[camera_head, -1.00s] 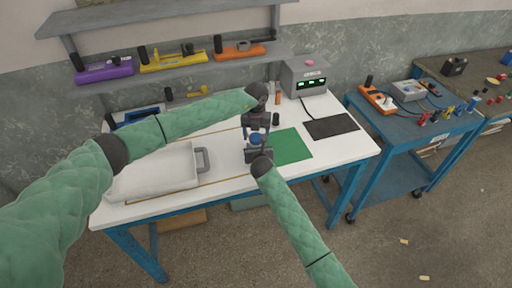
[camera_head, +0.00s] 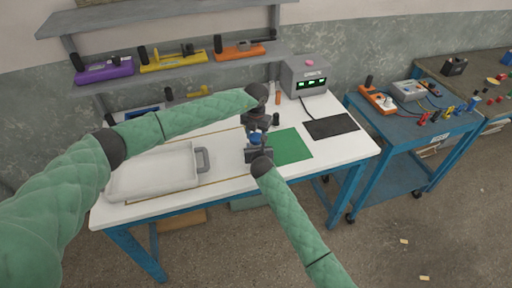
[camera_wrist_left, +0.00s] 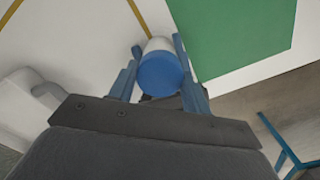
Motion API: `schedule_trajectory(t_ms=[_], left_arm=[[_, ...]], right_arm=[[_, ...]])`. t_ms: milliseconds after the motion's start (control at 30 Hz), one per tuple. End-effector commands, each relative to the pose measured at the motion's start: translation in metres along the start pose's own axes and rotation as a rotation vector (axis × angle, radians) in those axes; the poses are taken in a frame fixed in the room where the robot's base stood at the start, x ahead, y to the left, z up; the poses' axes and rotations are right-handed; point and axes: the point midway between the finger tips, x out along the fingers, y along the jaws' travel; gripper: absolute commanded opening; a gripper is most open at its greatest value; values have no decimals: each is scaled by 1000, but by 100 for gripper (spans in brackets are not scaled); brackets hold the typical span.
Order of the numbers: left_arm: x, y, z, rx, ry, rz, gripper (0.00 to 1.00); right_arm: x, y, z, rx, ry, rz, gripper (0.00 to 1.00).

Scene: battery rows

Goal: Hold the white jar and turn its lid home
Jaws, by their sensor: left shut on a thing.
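The white jar (camera_wrist_left: 156,45) stands with its blue lid (camera_wrist_left: 161,73) facing the left wrist camera. The lid also shows in the head view (camera_head: 256,138), between my two grippers. My left gripper (camera_head: 256,130) reaches down from above. Its fingers flank the lid closely in the left wrist view (camera_wrist_left: 158,66), and it is shut on the lid. My right gripper (camera_head: 257,153) comes from the front, low beside the jar. The jar's body is mostly hidden there, so its hold cannot be made out.
A pale tray (camera_head: 125,188) lies left of the jar on the white table (camera_head: 225,187). A green mat (camera_head: 290,147) and a black mat (camera_head: 331,127) lie to the right. A grey device (camera_head: 305,77) stands behind. A small dark cylinder (camera_head: 275,119) stands near my left gripper.

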Motion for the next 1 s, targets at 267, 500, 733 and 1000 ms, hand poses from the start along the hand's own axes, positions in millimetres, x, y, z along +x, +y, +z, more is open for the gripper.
schedule_trajectory(t_ms=[267,500,733,1000], left_arm=[[0,1,0,405,0,2,21],[0,2,0,727,1,2,21],[1,2,0,734,2,1,60],[1,-1,-1,736,1,-2,74]], right_arm=[[0,-1,0,0,0,-1,0],[0,-2,0,1,0,-2,0],[0,-3,0,1,0,-3,0],[0,-1,0,0,0,-1,0]])
